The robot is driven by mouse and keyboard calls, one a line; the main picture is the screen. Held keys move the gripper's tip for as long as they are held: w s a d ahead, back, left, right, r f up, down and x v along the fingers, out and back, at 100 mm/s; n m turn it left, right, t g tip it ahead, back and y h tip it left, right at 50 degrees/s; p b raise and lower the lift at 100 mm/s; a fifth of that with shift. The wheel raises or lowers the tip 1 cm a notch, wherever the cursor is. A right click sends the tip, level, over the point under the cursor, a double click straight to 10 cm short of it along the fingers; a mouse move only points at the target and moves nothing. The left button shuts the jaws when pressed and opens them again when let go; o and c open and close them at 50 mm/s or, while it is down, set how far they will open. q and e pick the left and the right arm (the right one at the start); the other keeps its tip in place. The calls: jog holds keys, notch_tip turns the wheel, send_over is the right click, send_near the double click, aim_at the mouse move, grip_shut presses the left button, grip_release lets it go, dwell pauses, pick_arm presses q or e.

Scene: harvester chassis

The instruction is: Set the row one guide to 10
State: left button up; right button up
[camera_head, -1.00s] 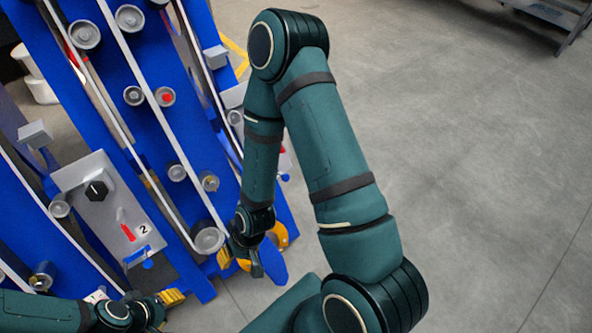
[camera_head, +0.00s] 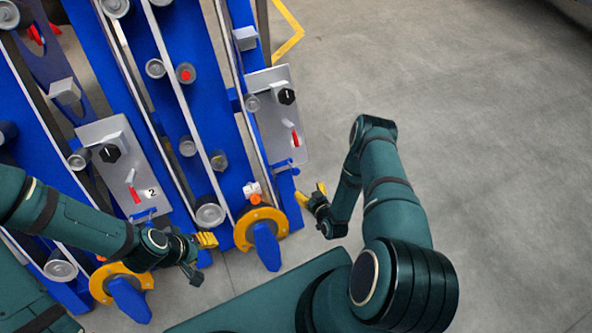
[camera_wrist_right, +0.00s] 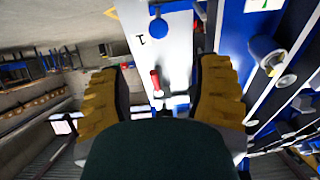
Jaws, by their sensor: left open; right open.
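The row one panel (camera_head: 283,115) is a grey plate at the right end of the blue chassis, with a black knob (camera_head: 287,97) and a red-tipped lever (camera_head: 294,134). In the right wrist view the plate (camera_wrist_right: 172,50) bears a "1", and the red lever (camera_wrist_right: 155,80) shows between my fingers. My right gripper (camera_head: 309,196) is open and empty, apart from the panel, below and right of it. My left gripper (camera_head: 200,252) is open and empty in front of the chassis, below the plate marked 2 (camera_head: 128,165). No scale with a 10 is readable.
The plate marked 2 has its own black knob (camera_head: 110,153) and red lever (camera_head: 134,190). Yellow rings with blue tips (camera_head: 262,235) stick out at the chassis front. Grey rollers and belts run along the blue beams. The floor (camera_head: 480,130) to the right is clear.

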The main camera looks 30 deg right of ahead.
aim_at(297, 172)
jog(key=b+x, duration=0.4)
jog(key=x, duration=0.9)
jog(key=shift+w+f, duration=0.1)
jog(key=shift+w, duration=0.2)
grip_shut()
jog(key=shift+s+d, duration=0.1)
jog(key=shift+d, duration=0.05)
